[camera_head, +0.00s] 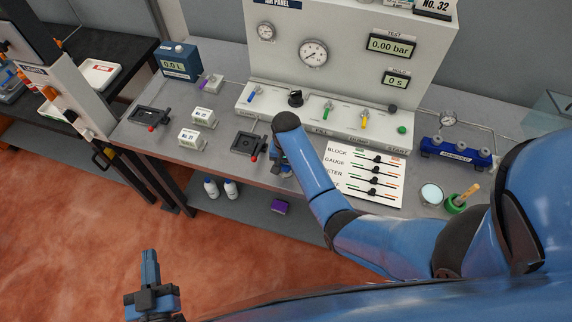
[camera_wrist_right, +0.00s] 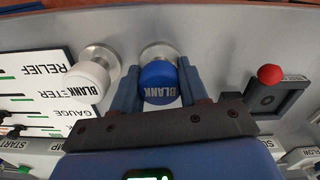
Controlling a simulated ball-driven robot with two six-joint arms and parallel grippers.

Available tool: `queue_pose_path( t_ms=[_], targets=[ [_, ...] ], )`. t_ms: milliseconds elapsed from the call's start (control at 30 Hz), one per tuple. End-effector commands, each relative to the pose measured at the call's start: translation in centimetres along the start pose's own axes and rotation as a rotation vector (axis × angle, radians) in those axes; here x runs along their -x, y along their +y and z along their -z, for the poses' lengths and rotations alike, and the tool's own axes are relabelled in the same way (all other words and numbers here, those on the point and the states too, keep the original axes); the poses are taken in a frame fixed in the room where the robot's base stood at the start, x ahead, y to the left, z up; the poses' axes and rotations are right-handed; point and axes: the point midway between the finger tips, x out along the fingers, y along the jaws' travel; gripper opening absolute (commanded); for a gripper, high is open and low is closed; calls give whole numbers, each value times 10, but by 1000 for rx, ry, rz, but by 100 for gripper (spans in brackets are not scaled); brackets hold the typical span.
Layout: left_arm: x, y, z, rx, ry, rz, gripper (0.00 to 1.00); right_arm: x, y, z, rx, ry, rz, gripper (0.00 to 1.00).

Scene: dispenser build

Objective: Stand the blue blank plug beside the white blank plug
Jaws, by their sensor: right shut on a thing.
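The blue blank plug (camera_wrist_right: 157,78) has a round blue head marked BLANK over a silver metal base. My right gripper (camera_wrist_right: 158,95) is shut on it, one finger on each side. The white blank plug (camera_wrist_right: 88,82), of the same shape, stands just left of it in the right wrist view, with a small gap between the two. I cannot tell whether the blue plug's base touches the bench. In the head view my right arm hides the white plug and most of the gripper. My left gripper (camera_head: 150,268) is shut and empty, low at the left, away from the bench.
The label card (camera_head: 362,176) lies right of my right gripper. A black fixture with a red knob (camera_wrist_right: 272,88) sits close on the other side of the blue plug. The gauge panel (camera_head: 340,60) stands behind. Two white boxes (camera_head: 203,116) (camera_head: 191,139) stand further left.

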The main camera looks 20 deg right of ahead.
Motion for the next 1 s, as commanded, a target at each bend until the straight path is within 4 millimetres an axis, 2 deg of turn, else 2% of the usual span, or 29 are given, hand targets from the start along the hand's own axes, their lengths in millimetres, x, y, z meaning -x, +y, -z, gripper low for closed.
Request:
queue_pose_path(
  t_ms=[200,233,400,733,867,1000],
  targets=[
    [0,0,-3,0,0,0,0,-4,0,0,0,0,0,10],
    [0,0,-2,0,0,0,0,-4,0,0,0,0,0,46],
    [0,0,-2,0,0,0,0,-4,0,0,0,0,0,69],
    [0,0,0,0,0,0,0,-1,0,0,0,0,0,69],
    [0,0,-2,0,0,0,0,7,0,1,0,2,2,69],
    [0,0,-7,0,0,0,0,25,0,1,0,4,3,69]
  ],
)
